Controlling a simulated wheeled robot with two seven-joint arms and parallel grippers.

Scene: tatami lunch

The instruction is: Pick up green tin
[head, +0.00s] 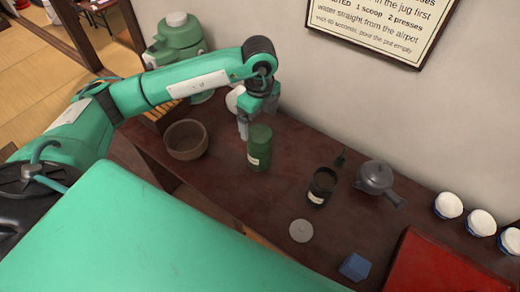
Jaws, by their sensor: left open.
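The green tin (259,149) stands upright on the dark wooden counter, with a pale label low on its side. My left gripper (243,128) points down just behind and to the left of the tin's top. Its jaws are open and it holds nothing that I can see. The tin's top hides part of the fingers, and I cannot tell whether they touch it. My right gripper is not in view.
A brown bowl (186,140) stands left of the tin. To the right are an open dark canister (321,187), a grey lid (301,231), a dark teapot (375,178), a blue block (355,267), a red tray (440,268) and white-and-blue cups (448,206). A green airpot (178,42) stands behind my left arm.

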